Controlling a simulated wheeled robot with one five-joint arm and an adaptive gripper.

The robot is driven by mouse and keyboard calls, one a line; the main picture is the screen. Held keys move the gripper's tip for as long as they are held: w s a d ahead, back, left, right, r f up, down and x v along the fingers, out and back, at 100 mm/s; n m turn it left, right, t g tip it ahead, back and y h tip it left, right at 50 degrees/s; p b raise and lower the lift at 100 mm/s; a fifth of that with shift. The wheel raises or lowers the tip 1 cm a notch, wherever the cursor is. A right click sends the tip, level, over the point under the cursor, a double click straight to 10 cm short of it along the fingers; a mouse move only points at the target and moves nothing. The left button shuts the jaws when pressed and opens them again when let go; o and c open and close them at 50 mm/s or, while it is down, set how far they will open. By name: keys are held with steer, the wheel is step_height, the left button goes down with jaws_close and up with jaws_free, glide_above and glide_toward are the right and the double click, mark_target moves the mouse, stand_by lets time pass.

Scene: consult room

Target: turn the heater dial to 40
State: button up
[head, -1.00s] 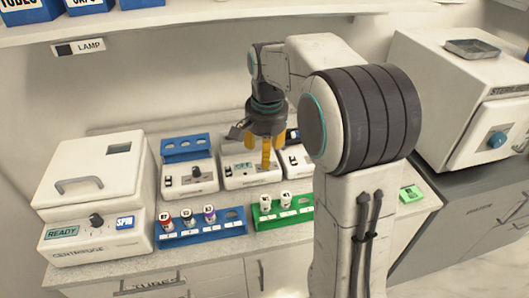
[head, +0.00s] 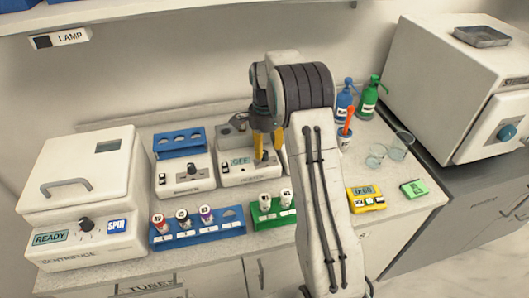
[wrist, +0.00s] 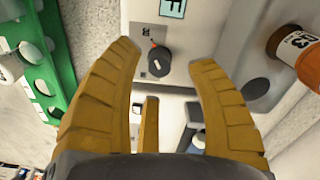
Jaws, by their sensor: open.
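My gripper (head: 267,150) is open and points down over a small white device (head: 247,176), which I take for the heater; its label is too small to read. Its display (head: 240,161) seems to read OFF. In the wrist view, the black round dial (wrist: 160,61) shows between and just beyond my gripper's yellow fingers (wrist: 163,56), with a gap on each side. A small orange mark sits by the dial's edge. The display (wrist: 172,7) is cut off at the top. In the head view, my fingers partly hide the dial. I cannot tell whether they touch it.
A similar white device (head: 185,182) with a blue rack stands left. A blue rack (head: 198,236) and a green rack (head: 272,213) hold vials in front. A centrifuge (head: 80,190) is far left. A yellow timer (head: 366,198), glassware and bottles (head: 368,98) stand right.

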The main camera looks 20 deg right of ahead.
mark_target(265, 152)
steer(key=shift+f, duration=1.65)
jaws_close()
